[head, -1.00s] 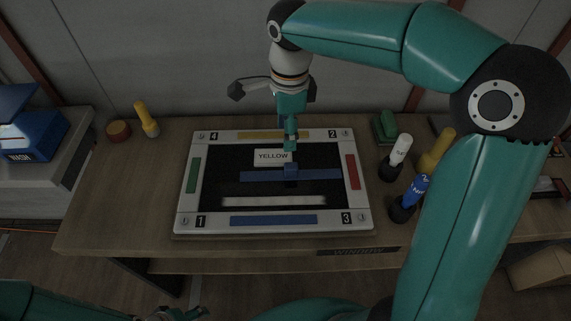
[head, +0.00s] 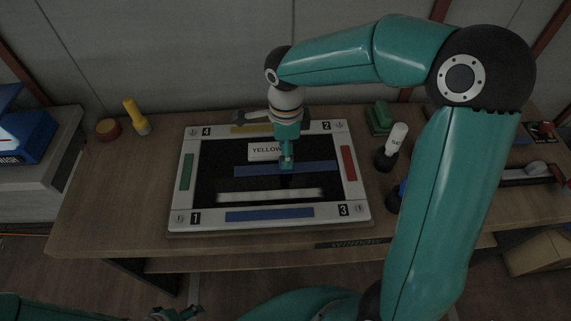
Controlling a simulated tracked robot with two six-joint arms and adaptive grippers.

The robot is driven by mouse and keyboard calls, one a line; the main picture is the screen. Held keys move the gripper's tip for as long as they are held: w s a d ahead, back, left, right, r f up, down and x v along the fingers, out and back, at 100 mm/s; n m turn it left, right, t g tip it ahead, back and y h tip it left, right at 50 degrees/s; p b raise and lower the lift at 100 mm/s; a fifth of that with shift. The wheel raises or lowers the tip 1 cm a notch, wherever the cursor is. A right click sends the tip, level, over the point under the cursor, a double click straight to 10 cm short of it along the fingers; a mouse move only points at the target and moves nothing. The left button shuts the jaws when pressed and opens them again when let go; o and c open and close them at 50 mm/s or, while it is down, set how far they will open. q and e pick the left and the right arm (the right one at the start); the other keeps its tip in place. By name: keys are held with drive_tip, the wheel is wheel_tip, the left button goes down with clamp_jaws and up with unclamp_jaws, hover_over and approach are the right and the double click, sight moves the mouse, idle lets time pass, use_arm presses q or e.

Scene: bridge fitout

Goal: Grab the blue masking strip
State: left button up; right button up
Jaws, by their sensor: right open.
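A white-framed panel (head: 361,211) with a dark middle lies on the workbench. A long blue strip (head: 315,168) lies across its dark middle, below a white label reading "YELLOW" (head: 262,150). Another blue strip (head: 270,214) is on the frame's front edge, between corners 1 and 3. My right gripper (head: 286,164) is open and points down over the middle blue strip, hiding a small part of it. I cannot tell whether it touches the strip. My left gripper (head: 176,314) is low at the bottom edge, away from the panel; its jaws are too small and dark to read.
The frame also bears yellow (head: 250,128), green (head: 187,171) and red (head: 348,163) strips. A pale strip (head: 270,195) lies in front of the middle blue one. A white-topped bottle (head: 396,138) stands at the right, partly by my arm. The bench's left side is mostly clear.

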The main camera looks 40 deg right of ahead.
drive_tip(key=f, duration=0.4)
drive_tip(key=shift+w+d+f+p, duration=0.15)
drive_tip(key=shift+w+f+p, duration=0.05)
drive_tip(key=shift+f+p, duration=0.2)
drive_tip(key=c, duration=1)
drive_tip(key=shift+r, duration=0.15)
drive_tip(key=shift+c, duration=0.2)
